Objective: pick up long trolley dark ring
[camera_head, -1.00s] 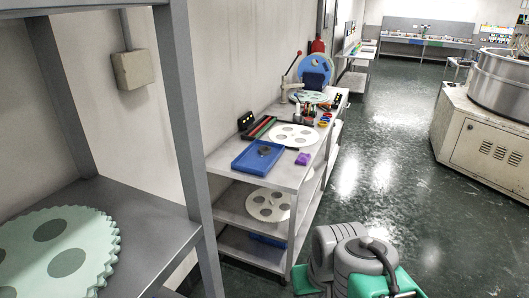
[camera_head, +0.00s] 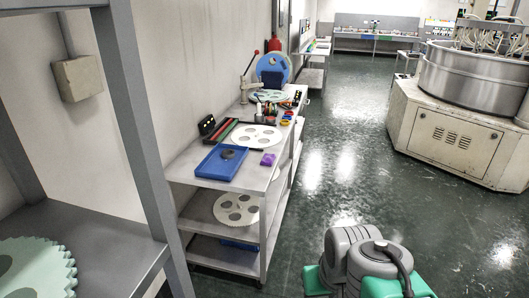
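The long trolley (camera_head: 255,182) is a grey shelved cart along the left wall, ahead of me. On its top, near the close end, a blue tray (camera_head: 210,166) holds a small dark round piece (camera_head: 228,154), which looks like the dark ring. Its hole is too small to make out clearly. My gripper is not in view. Only grey and green links of my arm show at the bottom right, apart from the trolley.
A purple block (camera_head: 268,159) and a white holed disc (camera_head: 257,136) lie near the tray. A grey rack (camera_head: 135,130) with a pale green toothed disc (camera_head: 40,262) stands close at left. A large machine (camera_head: 445,135) stands at right. The floor (camera_head: 340,170) between is clear.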

